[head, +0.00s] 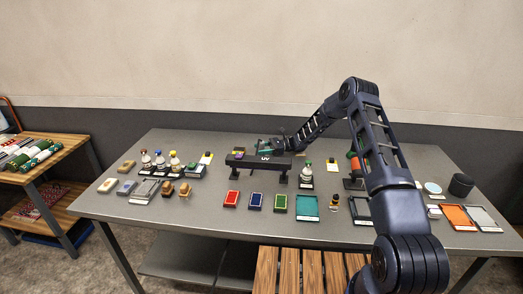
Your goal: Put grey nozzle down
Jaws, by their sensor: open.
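My gripper (283,143) is over the back middle of the grey table (205,213), just behind a black raised rack (245,162) with a white mark on its front. The gripper is small in this view; it is open. I cannot pick out the grey nozzle; the rack and my arm hide part of the area around the gripper. A small green-teal thing (265,150) lies by the gripper, behind the rack; I cannot tell whether they touch.
Red (232,198), blue (256,200) and green (281,202) pads lie in front of the rack, beside a teal tray (307,208). Several bottles stand left. An orange tray (457,217) and black cylinder (461,185) are right.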

